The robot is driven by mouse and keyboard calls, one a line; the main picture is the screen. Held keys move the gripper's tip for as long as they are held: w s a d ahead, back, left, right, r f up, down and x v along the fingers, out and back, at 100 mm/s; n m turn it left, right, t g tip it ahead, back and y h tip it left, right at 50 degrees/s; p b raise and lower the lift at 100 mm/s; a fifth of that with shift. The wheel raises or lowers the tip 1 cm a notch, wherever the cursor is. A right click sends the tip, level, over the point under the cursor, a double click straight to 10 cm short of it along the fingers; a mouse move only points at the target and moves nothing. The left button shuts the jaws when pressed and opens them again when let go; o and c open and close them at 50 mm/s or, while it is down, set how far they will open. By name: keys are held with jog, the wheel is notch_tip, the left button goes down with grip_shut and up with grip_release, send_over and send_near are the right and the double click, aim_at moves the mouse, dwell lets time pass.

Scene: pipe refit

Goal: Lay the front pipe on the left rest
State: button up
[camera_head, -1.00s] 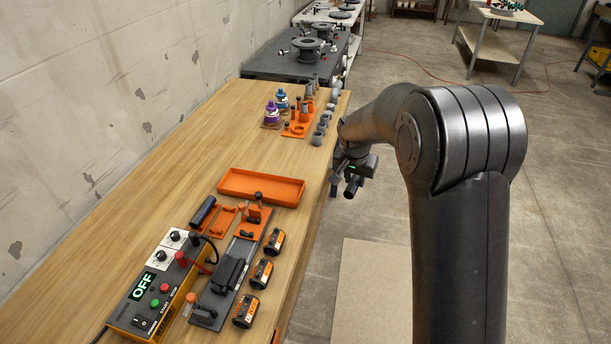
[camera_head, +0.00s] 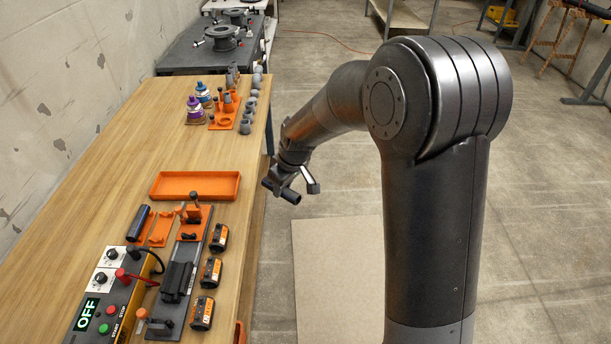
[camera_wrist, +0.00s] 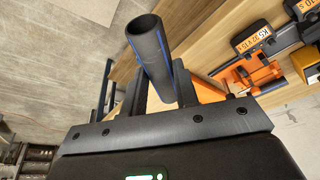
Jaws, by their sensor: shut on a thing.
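My gripper (camera_head: 287,180) hangs off the right edge of the table, over the floor. In the wrist view its fingers (camera_wrist: 158,88) are shut on a dark grey pipe with a blue stripe (camera_wrist: 150,45), whose open end faces the camera. The held pipe also shows in the head view (camera_head: 283,191). On the table, another dark pipe (camera_head: 138,222) lies at the left of a low orange rest (camera_head: 162,228).
An orange tray (camera_head: 195,198) lies behind the rest. A dark plate with an orange clamp (camera_head: 192,222), several labelled black cylinders (camera_head: 212,273) and a control box reading OFF (camera_head: 92,310) stand nearby. Small fittings (camera_head: 225,115) stand farther back. Bare tabletop (camera_head: 90,190) lies left of the tray.

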jog(key=shift+s+a+f+n+g+h, duration=0.45)
jog(key=shift+s+a+f+n+g, duration=0.35)
jog(key=shift+s+a+n, duration=3.55)
jog(key=shift+s+a+f+n+g+h, duration=0.5)
jog(key=shift+s+a+n+g, duration=0.5)
jog(key=shift+s+a+n, duration=3.35)
jog(key=shift+s+a+f+n+g+h, duration=0.35)
jog(key=shift+s+a+f+n+g, duration=0.45)
jog(key=shift+s+a+n, duration=3.55)
jog(key=shift+a+f+m, duration=0.25)
jog(key=shift+a, duration=0.1)
jog(key=shift+f, duration=0.5)
jog(key=shift+f, duration=0.9)
jog(key=shift+f, duration=0.3)
